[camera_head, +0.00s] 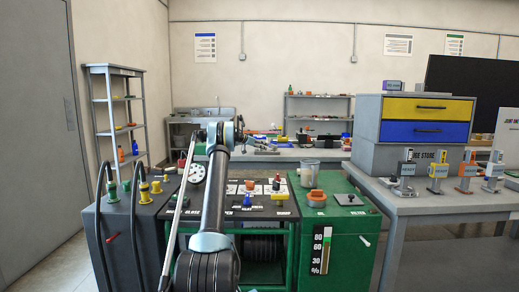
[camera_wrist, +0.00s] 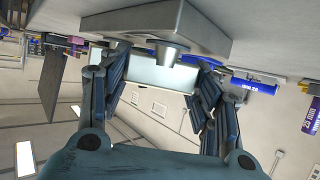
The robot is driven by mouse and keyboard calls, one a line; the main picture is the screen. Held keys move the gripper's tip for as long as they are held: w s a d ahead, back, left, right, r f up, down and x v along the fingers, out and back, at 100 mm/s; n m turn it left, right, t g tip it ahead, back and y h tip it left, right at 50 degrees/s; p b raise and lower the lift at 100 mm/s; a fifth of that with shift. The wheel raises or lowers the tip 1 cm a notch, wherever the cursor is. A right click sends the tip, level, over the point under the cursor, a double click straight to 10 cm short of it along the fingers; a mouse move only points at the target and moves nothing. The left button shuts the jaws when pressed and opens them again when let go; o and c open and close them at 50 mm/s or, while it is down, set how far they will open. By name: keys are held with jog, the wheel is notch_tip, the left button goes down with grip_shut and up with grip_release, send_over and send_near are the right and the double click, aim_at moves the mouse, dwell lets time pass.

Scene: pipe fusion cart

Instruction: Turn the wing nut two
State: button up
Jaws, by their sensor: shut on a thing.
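In the wrist view, my gripper (camera_wrist: 156,68) is shut with a dark jointed finger at each end of a pale, flat, wide piece, which I take for the wing nut (camera_wrist: 145,77). A grey round hub (camera_wrist: 172,52) shows beside this piece, against a grey block (camera_wrist: 160,28). I cannot read a number on it, so I cannot tell which wing nut it is. In the head view, my arm reaches forward over the cart to my gripper (camera_head: 222,133); the arm hides the fingers and what they hold.
A dark control panel (camera_head: 262,206) with knobs spans the cart. A green cabinet (camera_head: 345,225) stands right of it. A grey cabinet with black hoses (camera_head: 118,235) stands left. A right bench (camera_head: 430,204) carries small stands and a drawer unit (camera_head: 414,160). A back bench (camera_head: 280,154) holds clutter.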

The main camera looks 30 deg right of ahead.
jog(key=shift+w+a+m+g, duration=0.15)
jog(key=shift+m+g, duration=0.15)
dwell(0.4)
jog(key=o, duration=1.1)
jog(key=shift+c, duration=0.2)
jog(key=v, duration=1.1)
jog(key=shift+a, duration=0.45)
